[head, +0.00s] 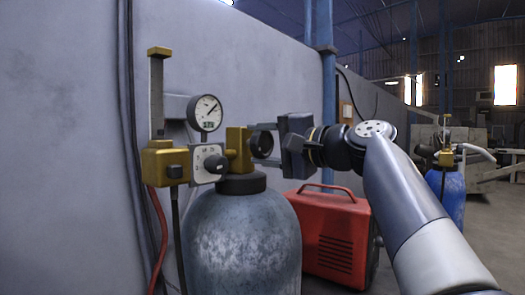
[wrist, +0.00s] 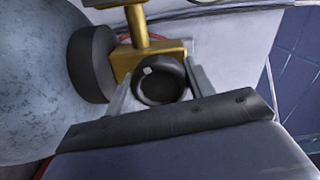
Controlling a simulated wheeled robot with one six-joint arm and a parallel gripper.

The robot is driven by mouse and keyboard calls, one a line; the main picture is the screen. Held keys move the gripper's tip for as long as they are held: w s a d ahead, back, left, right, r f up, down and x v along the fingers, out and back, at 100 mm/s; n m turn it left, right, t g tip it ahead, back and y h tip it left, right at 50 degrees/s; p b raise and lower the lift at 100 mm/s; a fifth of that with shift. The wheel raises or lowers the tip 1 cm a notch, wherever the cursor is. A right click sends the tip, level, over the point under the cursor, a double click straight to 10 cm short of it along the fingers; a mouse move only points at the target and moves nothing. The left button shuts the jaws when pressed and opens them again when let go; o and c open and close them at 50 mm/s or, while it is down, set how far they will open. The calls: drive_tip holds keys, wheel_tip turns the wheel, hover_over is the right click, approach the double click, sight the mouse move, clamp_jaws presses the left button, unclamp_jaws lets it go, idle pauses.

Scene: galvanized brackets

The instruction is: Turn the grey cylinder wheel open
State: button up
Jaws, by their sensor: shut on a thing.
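The grey cylinder (head: 243,240) stands upright, with a brass valve (head: 238,150) on its dark neck. The dark round wheel (head: 262,141) sits on the right side of this valve. In the wrist view the wheel (wrist: 160,82) faces me, with a small white mark at its upper left. My gripper (head: 264,144) comes in from the right and is shut on the wheel. In the wrist view its fingers (wrist: 160,90) lie on the left and right sides of the wheel. Parts of the rim are hidden behind the fingers.
A round gauge (head: 206,113) and brass regulator (head: 165,163) sit left of the valve, by the grey wall (head: 70,130). A red machine (head: 335,235) stands behind the cylinder. A blue cylinder (head: 447,195) with its own valve stands farther right. Open floor lies at the right.

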drive_tip(key=shift+f+n+b, duration=0.1)
drive_tip(key=shift+n+b, duration=0.2)
drive_tip(key=shift+n, duration=0.7)
drive_tip(key=o, duration=1)
drive_tip(key=shift+c, duration=0.2)
drive_tip(key=shift+s+d, duration=0.1)
drive_tip(key=b+v, duration=0.2)
drive_tip(key=v, duration=0.8)
drive_tip(key=shift+s+d, duration=0.2)
drive_tip(key=shift+d, duration=0.05)
drive_tip(key=shift+a, duration=0.1)
